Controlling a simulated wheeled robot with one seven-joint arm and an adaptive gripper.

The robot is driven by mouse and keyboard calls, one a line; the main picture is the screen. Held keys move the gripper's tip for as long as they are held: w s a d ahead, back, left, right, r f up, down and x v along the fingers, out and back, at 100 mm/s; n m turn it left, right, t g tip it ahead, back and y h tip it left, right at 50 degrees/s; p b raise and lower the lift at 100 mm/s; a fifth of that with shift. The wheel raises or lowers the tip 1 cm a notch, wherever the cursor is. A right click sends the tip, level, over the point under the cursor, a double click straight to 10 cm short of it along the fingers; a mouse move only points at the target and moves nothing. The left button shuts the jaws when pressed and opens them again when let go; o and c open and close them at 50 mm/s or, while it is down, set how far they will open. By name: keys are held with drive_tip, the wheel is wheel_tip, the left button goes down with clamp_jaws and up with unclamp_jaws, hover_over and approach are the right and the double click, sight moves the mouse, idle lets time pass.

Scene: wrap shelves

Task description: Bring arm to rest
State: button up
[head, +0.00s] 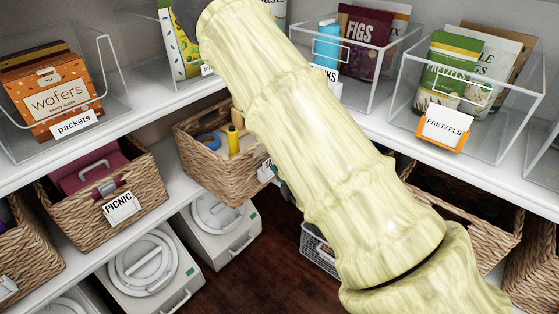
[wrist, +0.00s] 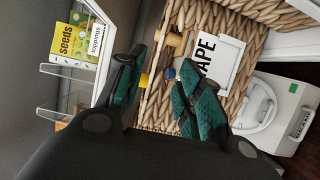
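My gripper (wrist: 158,65) shows in the wrist view with its two dark green fingers apart and nothing held between them. It is close to the wicker tape basket (wrist: 248,28), whose label (wrist: 211,62) reads "APE" in the part that shows. The fingers overlap the basket in the picture; I cannot tell whether they touch it. In the head view my arm, in a pale yellow cover, crosses the middle and hides most of my gripper. The tape basket (head: 205,178) stands left of the arm there, with a blue roll (head: 208,140) and a yellow item (head: 233,140) inside.
The upper shelf has clear bins with a wafers box (head: 53,95), a figs pouch (head: 366,40) and a pretzels bin (head: 447,130). A picnic basket (head: 105,190) stands on the lower shelf. White lidded containers (head: 150,268) are below. A seeds packet (wrist: 75,43) is near my gripper's left.

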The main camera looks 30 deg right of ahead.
idle(0.3)
drive_tip(key=s+a+f+m+g+h, duration=0.1)
drive_tip(key=s+f+m+g, duration=0.35)
drive_tip(key=f, duration=0.65)
drive_tip(key=s+f+m+g, duration=0.4)
drive_tip(key=s+f+m, duration=0.15)
drive_tip(key=f, duration=0.55)
drive_tip(key=s+a+f+m+g, duration=0.2)
drive_tip(key=s+f+m+g, duration=0.15)
drive_tip(key=s, duration=0.45)
drive_tip(key=s+a+f+m+g+y, duration=0.1)
drive_tip(key=s+a+f+m+g, duration=0.15)
drive_tip(key=s+f, duration=0.35)
drive_tip(key=s+a+f+m+g, duration=0.2)
drive_tip(key=s+f+g, duration=0.15)
drive_tip(key=s, duration=0.55)
wheel_tip(320, 180, up, 24)
drive_tip(key=p, duration=2.4)
drive_tip(key=shift+s+a+r, duration=0.15)
drive_tip(key=shift+s+a, duration=0.1)
drive_tip(key=shift+s, duration=0.15)
